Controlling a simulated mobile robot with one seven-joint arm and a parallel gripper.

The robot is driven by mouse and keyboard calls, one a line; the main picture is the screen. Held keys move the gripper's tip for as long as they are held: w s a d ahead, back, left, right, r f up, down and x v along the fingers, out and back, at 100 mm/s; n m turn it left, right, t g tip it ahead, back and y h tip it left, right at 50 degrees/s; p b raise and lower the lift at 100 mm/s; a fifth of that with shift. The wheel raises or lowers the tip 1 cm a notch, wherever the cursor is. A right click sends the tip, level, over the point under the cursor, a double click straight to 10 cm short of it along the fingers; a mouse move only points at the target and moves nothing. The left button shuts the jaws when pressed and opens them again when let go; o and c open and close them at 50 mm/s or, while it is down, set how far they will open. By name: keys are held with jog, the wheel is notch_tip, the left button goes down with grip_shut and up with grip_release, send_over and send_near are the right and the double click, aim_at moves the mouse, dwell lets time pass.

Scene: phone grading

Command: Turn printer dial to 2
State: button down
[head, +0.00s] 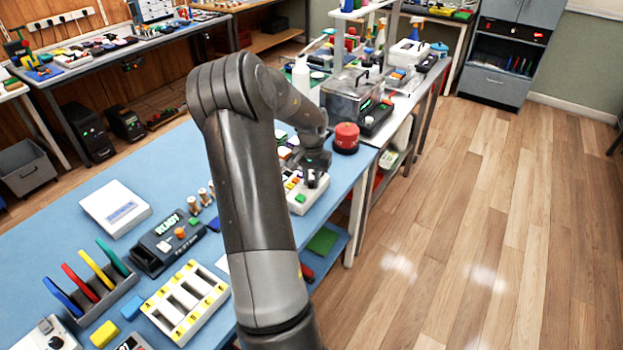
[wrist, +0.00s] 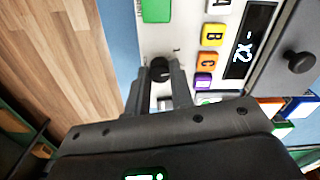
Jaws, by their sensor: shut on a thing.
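The printer (wrist: 205,12) is a white box with a green button (wrist: 157,10), coloured letter keys including B (wrist: 212,34) and C (wrist: 207,60), and a dark display (wrist: 246,45) that seems to read "X2". Its black round dial (wrist: 160,67) sits between my fingers. My gripper (wrist: 161,76) is shut on the dial from both sides. A small mark like "1" stands beside the dial; its pointer and other marks are hidden or too small to read. In the head view the printer (head: 299,200) is at the blue table's right edge, with my gripper (head: 316,178) over it.
A red round thing (head: 346,138) stands just behind the printer. A clear-lidded box (head: 352,92) is on the bench beyond. A dark panel with a black knob (wrist: 298,61) lies right of the display. The wooden floor (head: 460,220) to the right is clear.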

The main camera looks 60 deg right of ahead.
aim_at(311, 182)
jog(key=shift+m, duration=1.2)
jog(key=c, duration=1.3)
grip_release()
jog(key=shift+o, duration=0.2)
notch_tip(311, 182, up, 11)
jog(key=shift+a, duration=0.1)
